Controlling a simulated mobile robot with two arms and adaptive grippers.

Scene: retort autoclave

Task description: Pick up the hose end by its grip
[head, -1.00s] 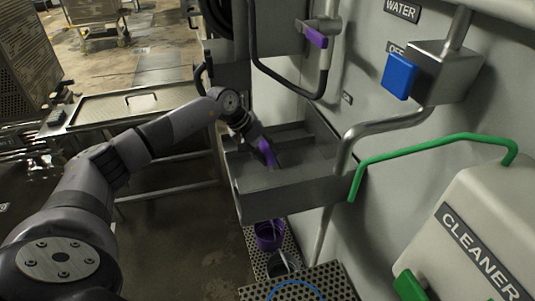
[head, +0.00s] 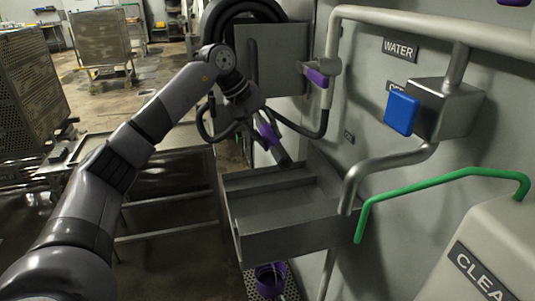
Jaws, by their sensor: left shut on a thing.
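The hose end has a purple grip (head: 267,134) and a dark nozzle that points down and to the right. My left gripper (head: 262,122) is shut on the purple grip and holds the hose end in the air, above the back left of the grey metal tray (head: 290,240). The gripper's fingers are small in the head view and partly hidden by the wrist. Black hose loops hang around the wrist. My right gripper is not in view.
A wall fitting with a purple handle (head: 317,78) is at the upper middle, with black hose below it. A blue push block (head: 401,114), grey pipes and a green bar (head: 440,184) line the wall at right. A purple bucket (head: 268,277) stands below the tray.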

